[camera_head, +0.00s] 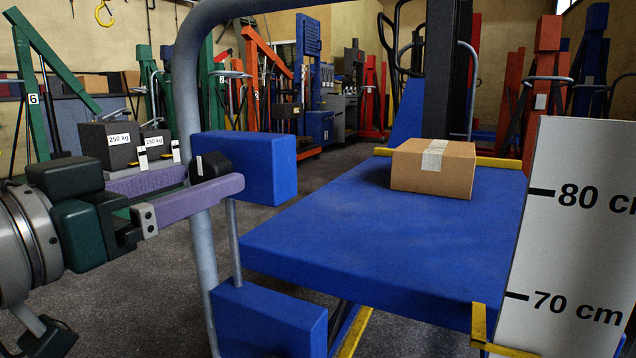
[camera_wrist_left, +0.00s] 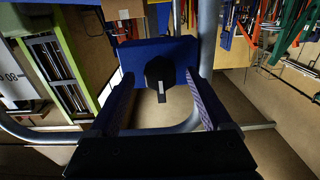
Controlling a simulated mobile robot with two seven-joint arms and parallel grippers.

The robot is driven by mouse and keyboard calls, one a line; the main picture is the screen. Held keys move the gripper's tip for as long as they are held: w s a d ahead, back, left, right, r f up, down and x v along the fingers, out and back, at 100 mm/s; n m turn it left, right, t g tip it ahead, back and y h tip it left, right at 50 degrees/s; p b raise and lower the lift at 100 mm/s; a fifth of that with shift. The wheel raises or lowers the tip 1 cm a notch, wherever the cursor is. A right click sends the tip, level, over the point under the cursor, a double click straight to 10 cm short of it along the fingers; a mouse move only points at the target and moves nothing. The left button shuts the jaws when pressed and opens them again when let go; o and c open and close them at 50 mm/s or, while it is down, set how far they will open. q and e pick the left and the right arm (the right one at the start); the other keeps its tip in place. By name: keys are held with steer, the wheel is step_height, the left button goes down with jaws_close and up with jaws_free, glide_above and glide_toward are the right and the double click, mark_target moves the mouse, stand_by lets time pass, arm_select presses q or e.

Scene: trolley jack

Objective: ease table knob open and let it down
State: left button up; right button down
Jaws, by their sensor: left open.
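The table knob (camera_head: 210,166) is black with a white pointer mark and sits on the left face of a blue block (camera_head: 262,168) on the grey tube frame. My left gripper (camera_head: 216,178) is open, with its purple fingers on either side of the knob; part of the far finger is hidden. In the left wrist view the knob (camera_wrist_left: 160,76) shows between the two fingertips (camera_wrist_left: 158,84), with gaps on both sides. The blue lift table (camera_head: 350,235) stands raised to the right, carrying a cardboard box (camera_head: 425,178).
A white height board (camera_head: 560,250) marked 80 cm and 70 cm stands at the table's right front. A second blue block (camera_head: 268,322) is lower on the frame. Grey weights (camera_head: 108,146), coloured jacks and cabinets stand behind. Floor shows left of the frame.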

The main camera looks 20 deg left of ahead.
arm_select(q)
steer(key=shift+w+d, duration=0.1)
steer(key=shift+w, duration=0.95)
steer(key=shift+c, duration=0.4)
jaws_close()
